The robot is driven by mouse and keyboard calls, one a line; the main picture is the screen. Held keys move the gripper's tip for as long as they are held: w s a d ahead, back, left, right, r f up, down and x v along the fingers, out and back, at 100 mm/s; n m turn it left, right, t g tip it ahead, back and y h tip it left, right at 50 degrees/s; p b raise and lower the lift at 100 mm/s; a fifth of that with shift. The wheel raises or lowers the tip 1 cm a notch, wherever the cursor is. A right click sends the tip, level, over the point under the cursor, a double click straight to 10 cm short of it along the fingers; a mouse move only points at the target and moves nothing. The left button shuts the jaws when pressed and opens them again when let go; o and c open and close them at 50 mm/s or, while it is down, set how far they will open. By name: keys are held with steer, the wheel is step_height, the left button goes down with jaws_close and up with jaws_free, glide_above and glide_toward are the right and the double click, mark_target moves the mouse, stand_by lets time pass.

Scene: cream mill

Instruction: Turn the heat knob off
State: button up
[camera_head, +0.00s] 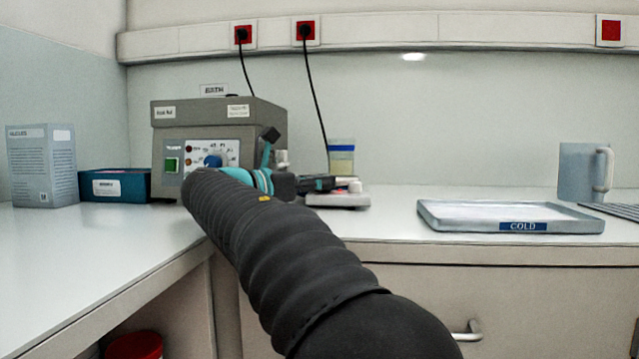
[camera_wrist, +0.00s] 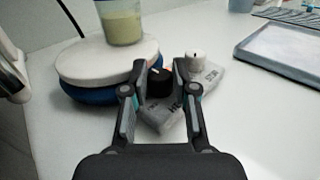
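The heat knob (camera_wrist: 159,82) is black and sits on a small grey-white panel (camera_wrist: 212,77) lettered HEAT and STIR. A white knob (camera_wrist: 195,61) stands to its right, on the stir side. My gripper (camera_wrist: 161,66) is open, with one finger on each side of the black knob. I cannot tell whether either finger touches it. The panel belongs to a hotplate with a round white top (camera_wrist: 80,64) over a blue body. In the head view, my gripper (camera_head: 325,183) is at the hotplate (camera_head: 340,200) and hides part of it; the heat knob is not clear there.
A beaker of yellowish liquid (camera_wrist: 122,24) stands on the hotplate. A grey bath unit (camera_head: 225,120) with a blue knob is to the left. A COLD tray (camera_head: 450,225) and a mug (camera_head: 577,172) are to the right. Cables hang behind.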

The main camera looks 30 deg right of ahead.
jaws_close()
steer(key=shift+s+d, duration=0.1)
